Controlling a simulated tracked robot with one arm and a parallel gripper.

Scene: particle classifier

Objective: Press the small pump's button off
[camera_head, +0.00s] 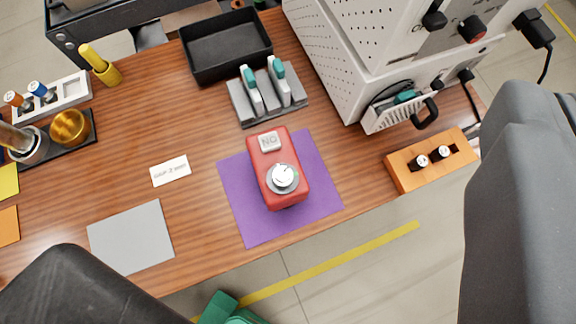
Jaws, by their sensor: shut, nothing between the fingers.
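A red box (268,158) stands on a purple mat (235,205) near the front edge of the wooden table. It has a pale plate marked "NG" and a round silver button or knob (283,178) on top. I cannot tell whether the button is pressed. Nothing else here is clearly marked as a small pump, and I cannot tell whether the red box is one. Dark parts of my own body fill the lower left and the right. My gripper's fingertips do not show.
A white cabinet (345,60) with knobs stands at the upper right. An orange block (405,178) holds two small vials. Behind the mat are a grey rack (245,110) and a black tray (225,65). A grey mat (130,238) lies bare at the left front.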

